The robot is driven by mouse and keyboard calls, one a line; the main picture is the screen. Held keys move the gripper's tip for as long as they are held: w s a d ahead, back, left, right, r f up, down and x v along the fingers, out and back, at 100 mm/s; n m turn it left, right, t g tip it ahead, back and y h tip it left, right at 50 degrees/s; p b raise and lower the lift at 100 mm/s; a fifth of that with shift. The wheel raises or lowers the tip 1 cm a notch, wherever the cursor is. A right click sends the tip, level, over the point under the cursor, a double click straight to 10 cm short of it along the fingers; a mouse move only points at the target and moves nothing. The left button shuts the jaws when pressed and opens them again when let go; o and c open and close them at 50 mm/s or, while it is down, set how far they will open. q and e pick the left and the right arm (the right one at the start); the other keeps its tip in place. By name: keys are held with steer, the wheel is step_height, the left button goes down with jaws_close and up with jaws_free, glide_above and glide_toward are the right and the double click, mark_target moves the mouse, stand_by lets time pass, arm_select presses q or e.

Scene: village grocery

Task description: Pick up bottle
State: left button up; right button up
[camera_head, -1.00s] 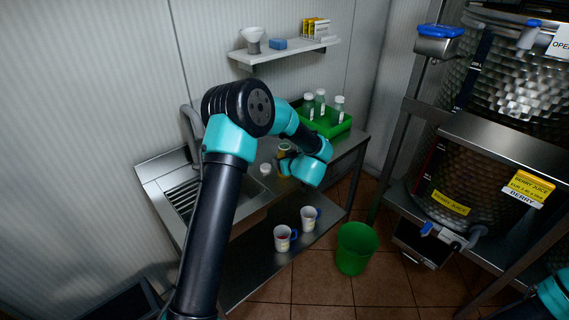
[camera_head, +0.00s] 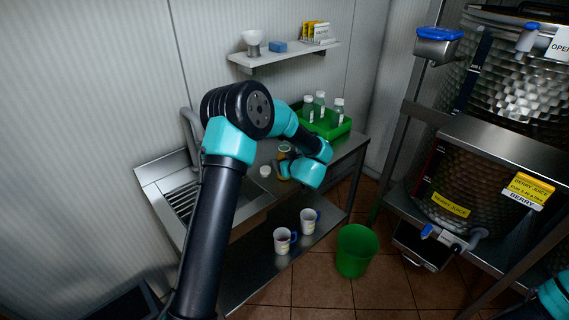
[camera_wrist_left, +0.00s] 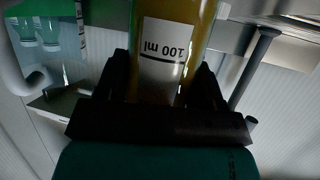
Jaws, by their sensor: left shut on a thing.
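A bottle with yellow-brown contents and a white label reading 100 ml (camera_wrist_left: 165,45) fills the middle of the left wrist view. My left gripper (camera_wrist_left: 165,88) is shut on it, with one dark finger on each side. In the head view the left gripper (camera_head: 283,166) is small and partly hidden by my arm, over the steel counter. Whether the held bottle touches the counter cannot be told. Several white-capped bottles (camera_head: 320,101) stand in a green crate (camera_head: 343,129) at the counter's far end. My right gripper is out of view.
A small white round item (camera_head: 265,171) is on the counter (camera_head: 250,188) near the sink (camera_head: 182,198). Two mugs (camera_head: 284,240) stand on the lower shelf. A green bin (camera_head: 356,250) stands on the floor. Steel tanks (camera_head: 455,190) are at right.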

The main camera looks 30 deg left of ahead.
arm_select(q)
steer(key=shift+r, duration=0.2)
steer(key=s+d+r, duration=0.4)
steer(key=s+d, duration=0.4)
steer(key=s, duration=0.5)
steer(key=shift+s+d+r, duration=0.15)
steer(key=shift+s, duration=0.1)
stand_by(1.1)
stand_by(0.3)
stand_by(0.5)
